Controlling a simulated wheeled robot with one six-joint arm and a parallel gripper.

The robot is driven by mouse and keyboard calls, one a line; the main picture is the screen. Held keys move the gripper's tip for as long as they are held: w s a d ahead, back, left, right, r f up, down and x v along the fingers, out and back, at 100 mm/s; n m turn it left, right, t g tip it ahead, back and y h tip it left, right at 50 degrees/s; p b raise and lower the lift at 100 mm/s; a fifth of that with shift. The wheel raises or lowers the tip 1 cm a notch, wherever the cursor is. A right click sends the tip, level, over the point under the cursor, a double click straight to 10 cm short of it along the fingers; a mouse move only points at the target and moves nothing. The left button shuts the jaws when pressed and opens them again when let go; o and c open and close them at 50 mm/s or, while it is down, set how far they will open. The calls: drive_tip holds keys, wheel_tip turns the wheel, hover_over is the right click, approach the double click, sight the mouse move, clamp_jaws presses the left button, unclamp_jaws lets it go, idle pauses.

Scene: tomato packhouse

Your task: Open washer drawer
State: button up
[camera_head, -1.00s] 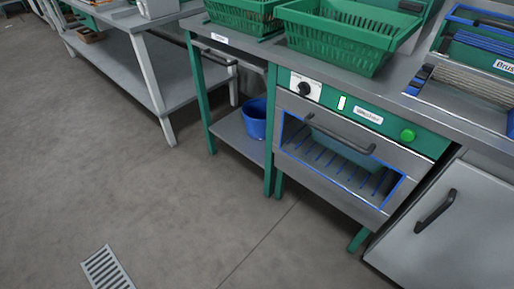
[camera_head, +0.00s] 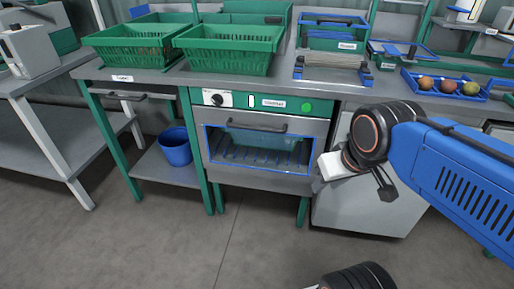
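The washer (camera_head: 265,145) is a grey front set in a green frame under the counter, with a blue-edged window. A dark bar handle (camera_head: 256,127) crosses the upper part of its front, which appears shut. A black knob, a label too small to read and a green button (camera_head: 306,107) sit on the green strip above. My gripper (camera_head: 384,188) is at the end of my blue arm, right of the washer and in front of a grey cabinet. It looks apart from the handle. Its fingers are too small and partly hidden to tell open from shut.
Two green baskets (camera_head: 226,62) stand on the counter. A narrow drawer with a dark handle (camera_head: 125,97) is to the left, above a shelf with a blue bucket (camera_head: 175,147). A blue tray (camera_head: 444,92) holds tomatoes at right.

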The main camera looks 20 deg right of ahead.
drive_tip(key=shift+a, duration=0.5)
drive_tip(key=shift+o, duration=0.2)
